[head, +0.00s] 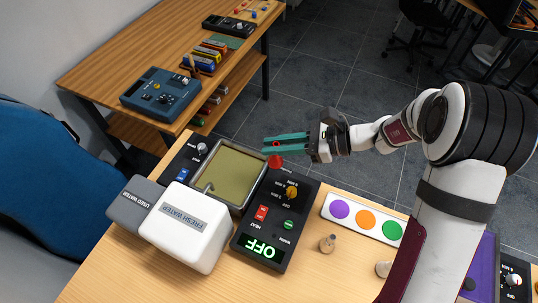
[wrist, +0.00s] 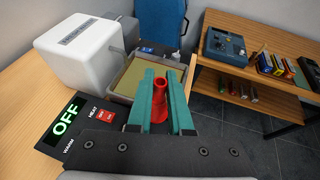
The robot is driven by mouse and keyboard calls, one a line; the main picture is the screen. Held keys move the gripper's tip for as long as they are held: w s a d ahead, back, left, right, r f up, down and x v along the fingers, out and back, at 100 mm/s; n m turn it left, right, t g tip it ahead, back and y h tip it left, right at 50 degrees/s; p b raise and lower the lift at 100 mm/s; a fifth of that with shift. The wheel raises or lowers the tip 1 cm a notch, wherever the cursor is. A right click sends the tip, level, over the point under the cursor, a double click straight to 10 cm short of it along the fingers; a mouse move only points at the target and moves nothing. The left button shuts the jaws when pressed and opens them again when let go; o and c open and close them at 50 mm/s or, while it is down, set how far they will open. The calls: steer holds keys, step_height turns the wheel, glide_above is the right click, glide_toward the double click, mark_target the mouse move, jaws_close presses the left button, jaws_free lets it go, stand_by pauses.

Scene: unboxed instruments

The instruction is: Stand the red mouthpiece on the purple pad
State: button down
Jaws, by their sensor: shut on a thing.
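The red mouthpiece (head: 276,161) is held between the teal fingers of my gripper (head: 284,144). In the head view its wide end points down, by the back edge of the black control panel. In the wrist view the red mouthpiece (wrist: 161,98) stands between both fingers (wrist: 161,104). The purple pad (head: 340,209) is a flat disc at the left end of a white strip, beside an orange and a green disc. The mouthpiece is apart from the pad, up and left of it in the head view.
An open basin (head: 231,172) lies left of the panel (head: 278,222), which reads OFF. A white FRESH WATER box (head: 186,228) and a grey USED WATER box (head: 134,205) stand at left. Small beige pieces (head: 327,244) stand in front of the strip (head: 364,220).

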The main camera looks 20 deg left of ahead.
steer(key=shift+w+d+r, duration=0.1)
steer(key=shift+w+d, duration=0.1)
steer(key=shift+d, duration=0.35)
steer(key=s+d+m+t, duration=0.3)
steer(key=d+m+t, duration=0.2)
steer(key=d, duration=2.3)
steer(key=shift+w+a+f, duration=0.6)
steer(key=shift+a+f, duration=1.2)
steer(key=shift+f, duration=0.15)
steer(key=shift+w+a+f, duration=0.55)
steer(key=shift+a+f, duration=1.25)
steer(key=shift+f, duration=0.1)
steer(key=shift+w+a+f, duration=0.6)
steer(key=shift+a+f, duration=1.2)
steer(key=shift+f, duration=0.15)
steer(key=shift+f, duration=0.1)
steer(key=c, duration=0.8)
jaws_free()
steer(key=shift+c, duration=0.2)
